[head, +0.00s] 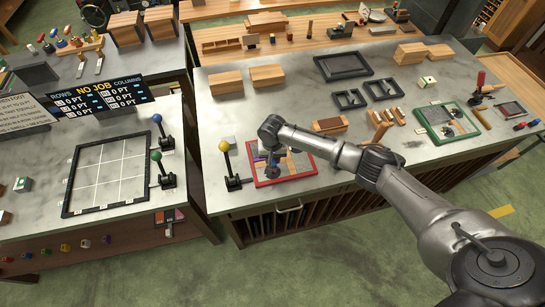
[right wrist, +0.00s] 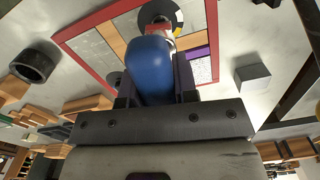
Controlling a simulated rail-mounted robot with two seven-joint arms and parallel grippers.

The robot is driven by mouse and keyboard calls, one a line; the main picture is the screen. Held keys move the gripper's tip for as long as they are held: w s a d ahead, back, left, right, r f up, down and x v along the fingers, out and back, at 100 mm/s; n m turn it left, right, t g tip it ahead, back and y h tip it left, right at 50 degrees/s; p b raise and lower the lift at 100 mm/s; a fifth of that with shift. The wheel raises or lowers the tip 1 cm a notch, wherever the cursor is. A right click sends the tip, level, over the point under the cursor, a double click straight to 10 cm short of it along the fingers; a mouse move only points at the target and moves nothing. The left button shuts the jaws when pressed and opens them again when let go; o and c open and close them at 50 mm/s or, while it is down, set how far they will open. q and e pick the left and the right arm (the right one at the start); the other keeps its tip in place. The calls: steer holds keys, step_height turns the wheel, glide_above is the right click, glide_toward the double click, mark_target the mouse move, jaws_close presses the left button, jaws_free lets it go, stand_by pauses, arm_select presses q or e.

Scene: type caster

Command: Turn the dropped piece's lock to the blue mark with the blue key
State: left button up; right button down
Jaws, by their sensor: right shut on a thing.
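My right gripper (head: 273,184) reaches down over the red-framed tray (head: 262,184) at the front of the right bench. In the right wrist view the gripper (right wrist: 152,92) is shut on the blue key (right wrist: 150,66), whose blue handle stands between the fingers. The far end of the key meets a dark round lock disc (right wrist: 150,12) with yellow, white and red patches near it. Whether the key is fully seated is hidden by the handle. I cannot make out a blue mark. My left gripper is in neither view.
A yellow-knobbed lever (head: 228,165) stands just left of the red-framed tray. A small grey block (right wrist: 252,76) lies outside the tray. A green-framed tray (head: 447,120) and wooden blocks (head: 382,118) are to the right. A gap separates the two benches.

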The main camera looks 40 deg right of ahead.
steer(key=shift+f+b, duration=0.55)
steer(key=shift+f, duration=0.6)
steer(key=shift+r+p, duration=0.15)
steer(key=shift+p, duration=0.3)
steer(key=m+p, duration=0.7)
steer(key=shift+a+m, duration=0.15)
steer(key=shift+m, duration=0.25)
steer(key=shift+w+m+p, duration=0.1)
steer(key=shift+m+p, duration=0.65)
steer(key=shift+m, duration=0.45)
steer(key=shift+f, duration=0.2)
steer(key=shift+n, duration=0.4)
